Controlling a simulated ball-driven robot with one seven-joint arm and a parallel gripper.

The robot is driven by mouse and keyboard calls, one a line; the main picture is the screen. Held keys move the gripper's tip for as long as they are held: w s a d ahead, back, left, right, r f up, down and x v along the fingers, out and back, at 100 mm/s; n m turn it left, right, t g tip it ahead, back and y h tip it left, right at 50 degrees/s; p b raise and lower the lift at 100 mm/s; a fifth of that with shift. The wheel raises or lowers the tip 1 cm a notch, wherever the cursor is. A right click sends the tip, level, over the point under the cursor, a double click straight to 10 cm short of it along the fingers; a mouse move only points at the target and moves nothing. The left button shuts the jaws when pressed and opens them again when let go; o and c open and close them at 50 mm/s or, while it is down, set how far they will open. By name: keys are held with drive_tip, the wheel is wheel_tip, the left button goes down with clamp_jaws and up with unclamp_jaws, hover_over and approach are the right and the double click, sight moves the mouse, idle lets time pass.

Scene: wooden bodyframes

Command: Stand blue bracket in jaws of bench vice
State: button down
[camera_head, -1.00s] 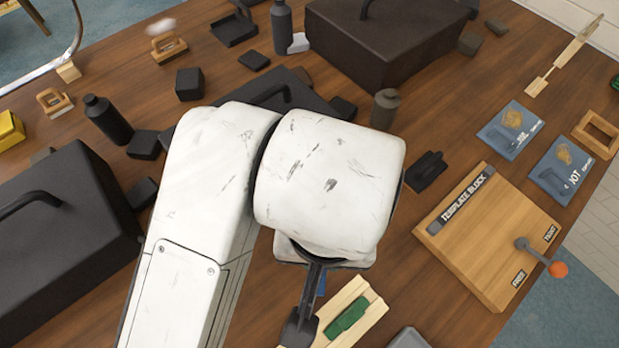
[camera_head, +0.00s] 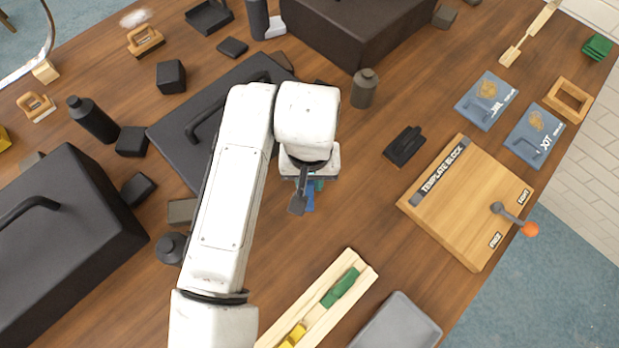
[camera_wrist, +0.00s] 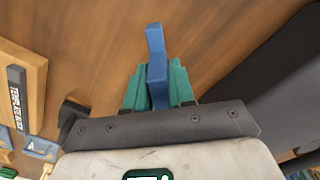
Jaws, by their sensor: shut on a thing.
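My gripper (camera_head: 308,198) is shut on the blue bracket (camera_head: 310,200) and holds it over the table beside the large flat dark case. In the wrist view the bracket (camera_wrist: 156,55) stands out between the teal fingers (camera_wrist: 152,88), its bent free end pointing away from the wrist. The fingers hide its lower part. I cannot clearly make out a bench vice in these views. A wooden board (camera_head: 465,210) marked "TEMPLATE BLOCK", with an orange-knobbed lever (camera_head: 515,219), lies to the right, apart from the gripper.
A wooden tray (camera_head: 372,268) with green (camera_head: 340,287) and yellow (camera_head: 292,336) pieces lies at the front, beside a grey bin (camera_head: 402,325). Dark cases (camera_head: 60,240) and a dark bottle (camera_head: 92,120) crowd the left. Bare tabletop lies between my gripper and the template board.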

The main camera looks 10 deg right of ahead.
drive_tip(key=shift+f, duration=0.85)
drive_tip(key=shift+f, duration=0.2)
drive_tip(key=c, duration=1)
unclamp_jaws()
drive_tip(key=shift+o, duration=0.2)
drive_tip(key=shift+r, duration=0.1)
